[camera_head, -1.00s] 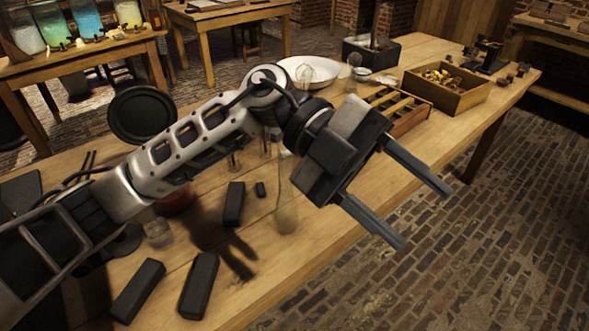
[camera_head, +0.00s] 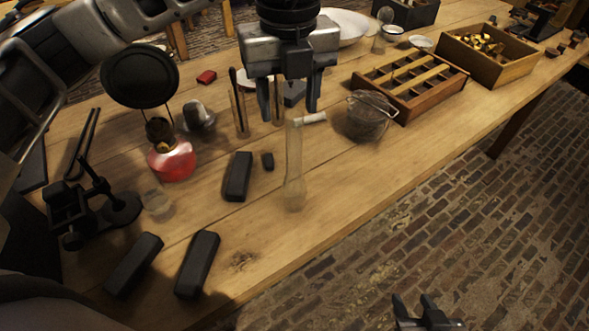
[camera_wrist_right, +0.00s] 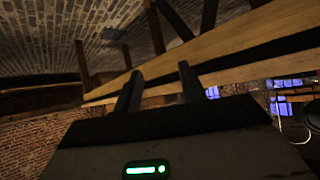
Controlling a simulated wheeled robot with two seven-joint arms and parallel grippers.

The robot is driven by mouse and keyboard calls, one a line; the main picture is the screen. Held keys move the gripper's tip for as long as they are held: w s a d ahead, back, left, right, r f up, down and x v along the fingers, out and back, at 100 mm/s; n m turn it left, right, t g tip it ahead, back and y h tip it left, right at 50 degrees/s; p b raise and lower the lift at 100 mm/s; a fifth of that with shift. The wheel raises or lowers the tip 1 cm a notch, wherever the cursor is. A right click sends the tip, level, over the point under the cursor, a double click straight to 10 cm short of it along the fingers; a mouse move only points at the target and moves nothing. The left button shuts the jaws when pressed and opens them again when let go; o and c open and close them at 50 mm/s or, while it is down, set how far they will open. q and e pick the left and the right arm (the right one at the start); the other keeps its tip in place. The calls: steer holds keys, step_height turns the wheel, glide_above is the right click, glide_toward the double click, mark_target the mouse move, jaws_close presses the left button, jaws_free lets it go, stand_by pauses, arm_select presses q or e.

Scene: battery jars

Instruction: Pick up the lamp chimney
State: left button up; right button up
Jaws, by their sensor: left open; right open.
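The lamp chimney (camera_head: 294,175), a tall clear glass tube with a wider lower part, appears to stand upright near the front edge of the table. My left gripper (camera_head: 289,108) is open, fingers pointing down, and appears just beyond the chimney's top in the head view. I cannot tell the exact gap, and nothing shows held between its fingers. My right gripper (camera_head: 413,300) is open and empty, low at the bottom of the head view, beyond the table's front edge. Its fingers also show in the right wrist view (camera_wrist_right: 158,82), below the tabletop's edge.
Black blocks (camera_head: 237,177) lie left of the chimney. A red lamp base (camera_head: 172,161) with a black reflector (camera_head: 140,76) stands further left. A wire basket (camera_head: 368,117), a slotted wooden rack (camera_head: 407,90) and a wooden box (camera_head: 489,56) are to the right.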

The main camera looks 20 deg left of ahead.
mark_target(294, 136)
arm_select(q)
steer(key=f, duration=0.2)
steer(key=f+p, duration=0.1)
steer(key=f, duration=0.4)
steer(key=shift+w+d+f, duration=0.15)
steer(key=shift+d, duration=0.2)
steer(key=c, duration=1.1)
